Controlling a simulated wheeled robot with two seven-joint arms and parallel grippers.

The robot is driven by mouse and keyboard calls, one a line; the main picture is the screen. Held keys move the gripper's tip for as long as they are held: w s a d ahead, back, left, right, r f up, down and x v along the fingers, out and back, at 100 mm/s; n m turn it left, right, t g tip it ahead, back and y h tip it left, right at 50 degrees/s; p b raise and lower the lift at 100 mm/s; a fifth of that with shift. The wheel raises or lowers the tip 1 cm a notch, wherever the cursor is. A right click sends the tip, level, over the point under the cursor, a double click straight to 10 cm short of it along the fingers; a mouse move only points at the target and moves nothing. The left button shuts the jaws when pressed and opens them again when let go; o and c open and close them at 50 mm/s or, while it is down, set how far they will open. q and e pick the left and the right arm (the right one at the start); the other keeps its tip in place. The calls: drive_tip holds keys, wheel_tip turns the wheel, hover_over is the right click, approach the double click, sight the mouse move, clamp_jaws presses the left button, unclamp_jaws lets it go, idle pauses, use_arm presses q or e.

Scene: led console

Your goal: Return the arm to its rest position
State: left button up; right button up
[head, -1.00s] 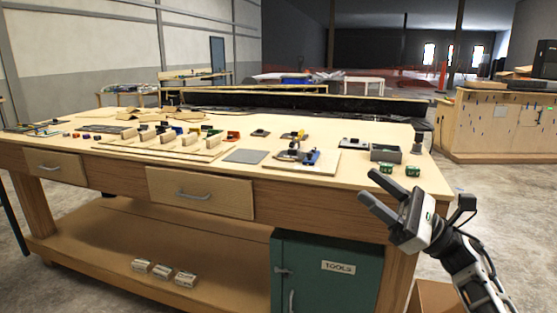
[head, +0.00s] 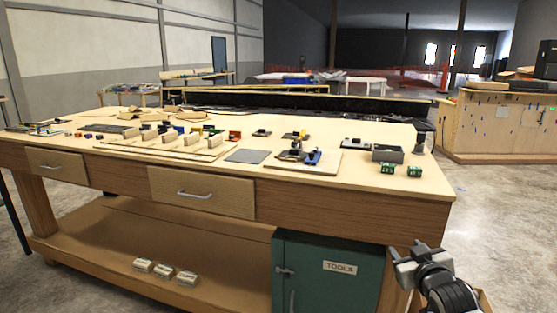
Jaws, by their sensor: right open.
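My right gripper (head: 418,252) is at the lower right of the head view, in front of the workbench's right end and below its top. It is open, and I see nothing between its fingers. It is apart from the things on the bench. My left gripper is not in view. The wooden workbench (head: 330,200) fills the middle of the view.
A green tools cabinet (head: 330,285) stands underneath. Open floor (head: 500,205) lies to the right.

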drive_tip(key=s+a+f+g+y, duration=0.1)
drive_tip(key=s+a+f, duration=0.45)
drive_tip(key=s, duration=0.25)
drive_tip(key=s+a+f+g+y, duration=0.2)
drive_tip(key=s+a+f, duration=0.2)
drive_tip(key=s+f, duration=0.35)
drive_tip(key=s+a+f+g, duration=0.1)
drive_tip(key=s+a, duration=0.2)
drive_tip(key=s, duration=0.6)
drive_tip(key=s+a+f+y, duration=0.1)
drive_tip(key=s+a, duration=0.2)
drive_tip(key=s, duration=0.5)
drive_tip(key=shift+s+a+m+g, duration=0.3)
drive_tip(key=shift+s+a+g, duration=0.05)
drive_tip(key=shift+g, duration=0.05)
